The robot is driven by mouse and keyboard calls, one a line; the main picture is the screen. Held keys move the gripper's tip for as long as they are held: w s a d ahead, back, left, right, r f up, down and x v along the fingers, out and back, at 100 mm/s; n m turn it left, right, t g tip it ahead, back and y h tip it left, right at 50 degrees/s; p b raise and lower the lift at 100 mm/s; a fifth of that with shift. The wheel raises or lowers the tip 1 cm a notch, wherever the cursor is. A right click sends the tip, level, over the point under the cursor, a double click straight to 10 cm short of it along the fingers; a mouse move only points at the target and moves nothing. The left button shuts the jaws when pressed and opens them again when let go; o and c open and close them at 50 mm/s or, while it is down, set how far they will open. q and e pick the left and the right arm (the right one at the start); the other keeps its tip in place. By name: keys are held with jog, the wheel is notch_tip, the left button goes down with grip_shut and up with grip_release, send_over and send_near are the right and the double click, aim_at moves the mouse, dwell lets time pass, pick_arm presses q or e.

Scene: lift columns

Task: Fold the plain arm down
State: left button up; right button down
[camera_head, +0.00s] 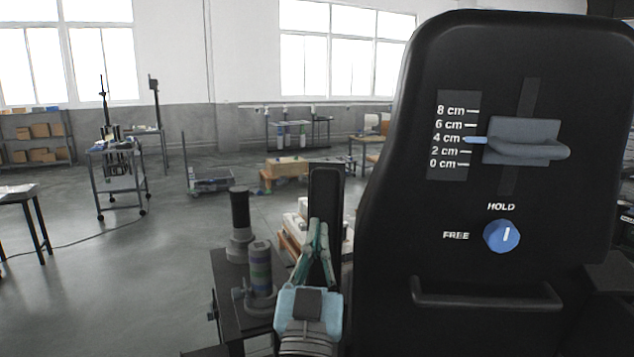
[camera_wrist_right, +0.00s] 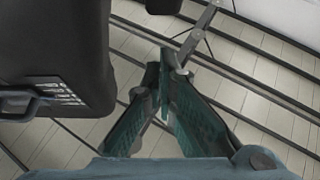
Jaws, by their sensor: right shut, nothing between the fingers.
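A plain black upright arm (camera_head: 326,185) stands beside the left edge of a large black backrest (camera_head: 400,200). It points up, and its lower part is hidden behind my right gripper (camera_head: 316,228). That gripper has teal fingers, is shut and empty, and overlaps the arm in the head view; I cannot tell whether they touch. In the right wrist view the gripper's fingers (camera_wrist_right: 162,78) are closed together, with the backrest (camera_wrist_right: 55,50) to their left. My left gripper is not in view.
The backrest carries a grey slider (camera_head: 522,140) with its pointer near 4 cm, a blue knob (camera_head: 501,235) with its mark towards HOLD, and a bar handle (camera_head: 487,300). A dark post (camera_head: 240,215) and a banded cylinder (camera_head: 260,268) stand left of my gripper. Open floor lies further left.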

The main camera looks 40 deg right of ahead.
aim_at(334, 184)
jog(key=p+x, duration=0.1)
jog(key=x, duration=0.2)
jog(key=d+p+x, duration=0.1)
jog(key=x, duration=0.3)
jog(key=p+x, duration=0.1)
jog(key=x, duration=0.3)
jog(key=shift+s+d+f+p, duration=0.3)
jog(key=shift+f, duration=0.05)
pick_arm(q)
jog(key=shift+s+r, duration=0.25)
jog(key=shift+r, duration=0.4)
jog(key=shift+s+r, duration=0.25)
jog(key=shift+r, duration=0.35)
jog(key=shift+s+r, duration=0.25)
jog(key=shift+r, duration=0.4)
pick_arm(e)
jog(key=shift+w+d+f, duration=0.15)
jog(key=shift+w+d, duration=0.2)
jog(key=shift+d, duration=0.2)
jog(key=shift+w, duration=0.1)
